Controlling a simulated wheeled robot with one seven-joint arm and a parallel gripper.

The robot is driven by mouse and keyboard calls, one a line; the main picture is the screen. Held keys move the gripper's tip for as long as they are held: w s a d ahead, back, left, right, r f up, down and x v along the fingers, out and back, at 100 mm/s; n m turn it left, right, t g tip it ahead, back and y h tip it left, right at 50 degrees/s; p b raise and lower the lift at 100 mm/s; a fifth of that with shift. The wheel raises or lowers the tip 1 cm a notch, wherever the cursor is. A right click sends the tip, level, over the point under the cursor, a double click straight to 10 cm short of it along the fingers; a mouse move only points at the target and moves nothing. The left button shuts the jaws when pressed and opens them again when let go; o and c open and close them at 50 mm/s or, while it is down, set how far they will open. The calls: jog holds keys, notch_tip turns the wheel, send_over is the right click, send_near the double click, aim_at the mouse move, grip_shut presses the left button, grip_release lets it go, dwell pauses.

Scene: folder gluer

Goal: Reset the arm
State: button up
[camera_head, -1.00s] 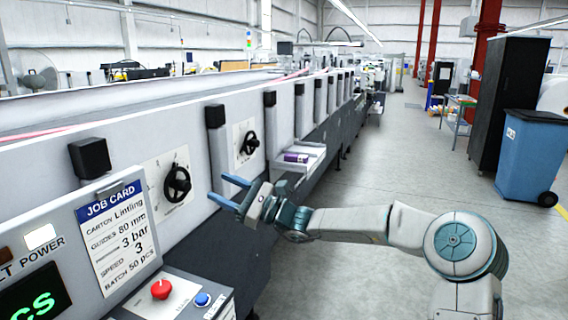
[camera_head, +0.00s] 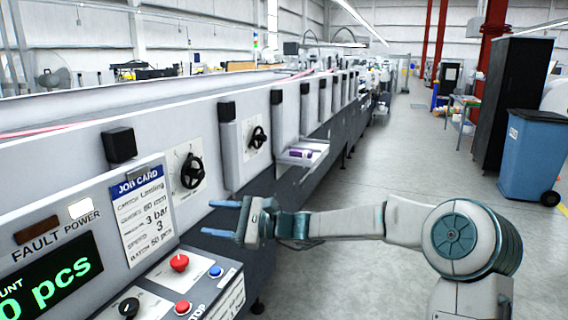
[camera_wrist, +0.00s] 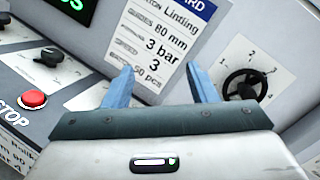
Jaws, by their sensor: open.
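My gripper (camera_head: 222,218) is open and empty, in front of the folder gluer's side panel (camera_head: 245,180), with its two blue fingers pointing left toward the machine. In the wrist view my gripper (camera_wrist: 158,88) has its fingers spread apart, with nothing between them, and faces the job card (camera_wrist: 160,40). My arm stretches from the lower right across the head view, roughly level. The fingers look apart from the panel, though the exact gap cannot be told.
A control box with a red button (camera_head: 179,262), a blue button (camera_head: 215,271) and a black knob (camera_head: 129,307) lies below my gripper. Black handwheels (camera_head: 191,171) sit on the panel. A small tray (camera_head: 302,153) juts out. The floor (camera_head: 400,150) at right is clear; a blue bin (camera_head: 533,155) stands beyond.

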jog(key=s+f+n+h, duration=0.1)
jog(key=s+f+h, duration=0.1)
jog(key=s, duration=0.1)
jog(key=s+f+n+g+h, duration=0.1)
jog(key=s+f+n+h, duration=0.1)
jog(key=f, duration=0.1)
jog(key=shift+s+a+f+g, duration=0.1)
jog(key=shift+s+f+g, duration=0.2)
jog(key=shift+s, duration=0.1)
jog(key=s+d+f+n+h, duration=0.4)
jog(key=s+d+f+h, duration=0.1)
jog(key=s+d, duration=0.1)
jog(key=s+d+n+t+h, duration=0.1)
jog(key=s+d+h, duration=0.2)
jog(key=s+d, duration=0.2)
jog(key=s+d+f+n+t+h, duration=0.1)
jog(key=s+d, duration=0.4)
jog(key=d, duration=0.6)
jog(key=s+d+n+h, duration=0.2)
jog(key=s+d+h, duration=0.3)
jog(key=d, duration=0.3)
jog(key=shift+s+d+f+n+t+h+b, duration=0.2)
jog(key=shift+s+f+n+t+h+b, duration=0.1)
jog(key=shift+s+f+n+t+h, duration=0.1)
